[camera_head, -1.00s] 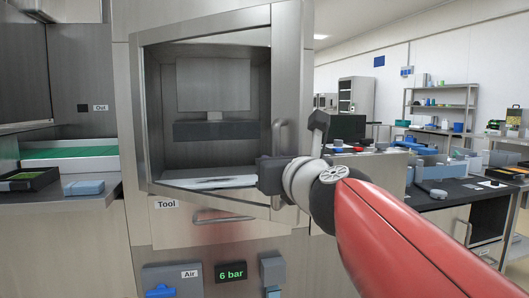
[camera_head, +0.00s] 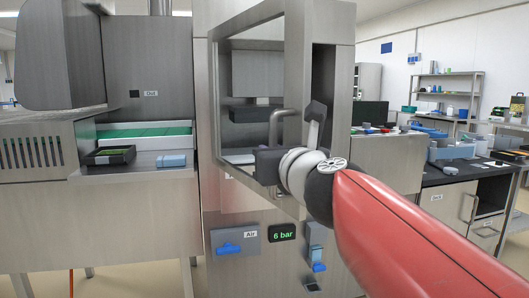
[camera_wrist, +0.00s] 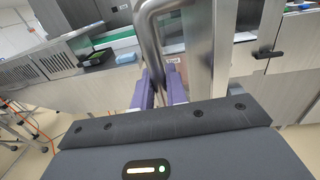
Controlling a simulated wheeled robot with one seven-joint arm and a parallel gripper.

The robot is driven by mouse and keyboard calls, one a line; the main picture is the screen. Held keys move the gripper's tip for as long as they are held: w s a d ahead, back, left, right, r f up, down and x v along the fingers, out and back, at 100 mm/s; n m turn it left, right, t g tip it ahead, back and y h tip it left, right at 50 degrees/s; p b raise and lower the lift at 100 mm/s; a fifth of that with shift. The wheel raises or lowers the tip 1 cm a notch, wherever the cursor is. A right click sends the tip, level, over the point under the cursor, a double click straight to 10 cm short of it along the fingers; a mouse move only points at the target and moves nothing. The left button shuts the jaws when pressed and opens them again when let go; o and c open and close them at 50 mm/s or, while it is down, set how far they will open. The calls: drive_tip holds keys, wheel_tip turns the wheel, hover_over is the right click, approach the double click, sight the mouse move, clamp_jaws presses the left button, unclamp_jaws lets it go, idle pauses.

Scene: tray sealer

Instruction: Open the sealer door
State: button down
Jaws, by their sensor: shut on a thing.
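The sealer door (camera_head: 297,60) is a grey metal frame around a clear window, in the middle of the head view. It stands ajar, with its right edge out from the cabinet and a dark gap beside it. Its bar handle (camera_head: 277,128) is on the right side of the frame. My gripper (camera_head: 266,160) is at the handle; its fingertips are partly hidden there. In the wrist view, the purple fingers of my gripper (camera_wrist: 158,88) are shut around the lower part of the handle (camera_wrist: 148,35).
Below the door are an Air panel with a blue valve (camera_head: 228,248) and a 6 bar display (camera_head: 283,232). A side table at left holds a dark tray (camera_head: 110,156) and a blue box (camera_head: 171,160). A workbench (camera_head: 455,185) stands at right.

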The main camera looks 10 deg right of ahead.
drive_tip(key=shift+r, duration=0.1)
drive_tip(key=c, duration=1.8)
unclamp_jaws()
drive_tip(key=p+v, duration=0.1)
drive_tip(key=v, duration=0.6)
drive_tip(key=shift+s+p, duration=0.35)
drive_tip(key=shift+s, duration=0.1)
